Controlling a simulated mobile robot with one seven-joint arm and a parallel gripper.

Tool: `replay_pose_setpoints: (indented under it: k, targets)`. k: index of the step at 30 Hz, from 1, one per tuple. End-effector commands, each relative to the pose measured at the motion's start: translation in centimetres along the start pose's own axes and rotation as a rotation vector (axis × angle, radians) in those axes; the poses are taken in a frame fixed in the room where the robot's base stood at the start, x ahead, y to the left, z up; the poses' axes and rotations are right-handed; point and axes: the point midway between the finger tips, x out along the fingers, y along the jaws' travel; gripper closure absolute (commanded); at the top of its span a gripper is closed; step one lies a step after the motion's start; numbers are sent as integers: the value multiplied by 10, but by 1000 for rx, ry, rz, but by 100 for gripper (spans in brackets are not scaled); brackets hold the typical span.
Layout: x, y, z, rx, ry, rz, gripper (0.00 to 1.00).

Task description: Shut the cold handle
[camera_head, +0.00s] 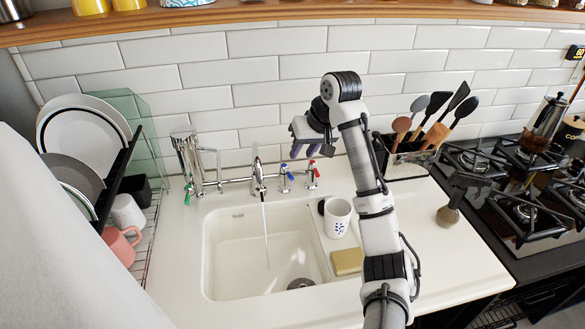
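The tap (258,178) stands behind the white sink, and a thin stream of water (265,235) runs from it into the basin. The blue-marked cold handle (285,181) is just right of the spout. The red-marked hot handle (312,173) is further right. My gripper (311,152) is above the two handles in the picture, with its two purplish fingertips spread apart and nothing visible between them. It looks clear of both handles, though its exact depth is hard to tell.
The sink (230,285) is in front. A mug (337,217) and a sponge (347,261) are on its right side. A utensil holder (405,160) stands right of my arm, and a dish rack (150,225) is at left. The gas hob (525,185) is far right.

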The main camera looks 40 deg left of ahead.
Motion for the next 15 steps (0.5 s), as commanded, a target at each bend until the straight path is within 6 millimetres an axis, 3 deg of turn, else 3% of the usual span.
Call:
replay_pose_setpoints:
  k: [9,15]
  targets:
    - [64,1,0,3,-1,1,69]
    - [89,1,0,1,1,2,69]
